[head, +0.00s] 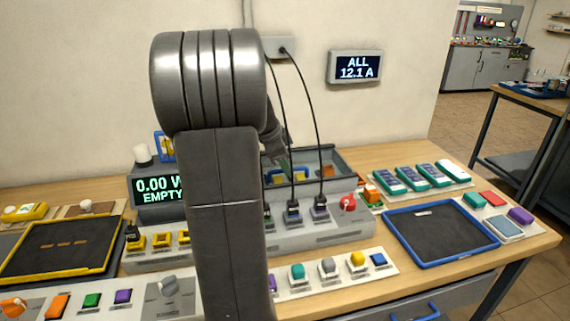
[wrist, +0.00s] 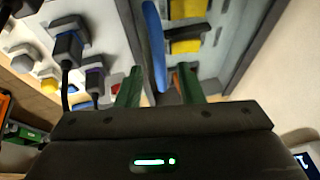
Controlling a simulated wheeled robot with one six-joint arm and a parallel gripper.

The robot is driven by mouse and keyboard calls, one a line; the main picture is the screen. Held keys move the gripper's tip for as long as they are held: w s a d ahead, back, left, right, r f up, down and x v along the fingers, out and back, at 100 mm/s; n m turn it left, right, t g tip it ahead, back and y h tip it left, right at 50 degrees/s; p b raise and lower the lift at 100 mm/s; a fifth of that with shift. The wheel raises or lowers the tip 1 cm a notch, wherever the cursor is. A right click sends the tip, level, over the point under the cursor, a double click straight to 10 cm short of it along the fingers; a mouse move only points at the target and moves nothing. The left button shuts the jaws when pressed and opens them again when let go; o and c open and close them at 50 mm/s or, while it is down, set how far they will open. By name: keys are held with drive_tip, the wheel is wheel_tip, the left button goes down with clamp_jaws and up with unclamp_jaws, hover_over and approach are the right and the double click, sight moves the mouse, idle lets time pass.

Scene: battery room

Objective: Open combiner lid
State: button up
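The combiner (head: 330,235) is a light grey unit on the bench, with black cables plugged into its front. Behind the plugs is a dark-framed box section (head: 335,160) with yellow and blue parts showing inside. I cannot tell whether a clear lid covers it. My gripper (head: 284,165) is at this box, mostly hidden behind my arm. In the wrist view my gripper (wrist: 158,88) has its green fingers apart. A blue bar (wrist: 155,45), perhaps a handle, reaches down between them with gaps at its sides. Yellow blocks (wrist: 186,46) show beyond the right finger.
Two black cables hang from a wall outlet (head: 281,47) to the plugs. A red knob (head: 348,203) is at the combiner's right. A blue-rimmed tray (head: 440,232) lies to the right and a yellow-rimmed tray (head: 62,250) to the left. A lit display (head: 158,190) reads EMPTY.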

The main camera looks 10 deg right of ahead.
drive_tip(key=shift+d+f, duration=0.15)
drive_tip(key=shift+f, duration=0.25)
drive_tip(key=shift+c, duration=0.2)
clamp_jaws()
drive_tip(key=shift+w+r, duration=0.15)
drive_tip(key=shift+r, duration=0.05)
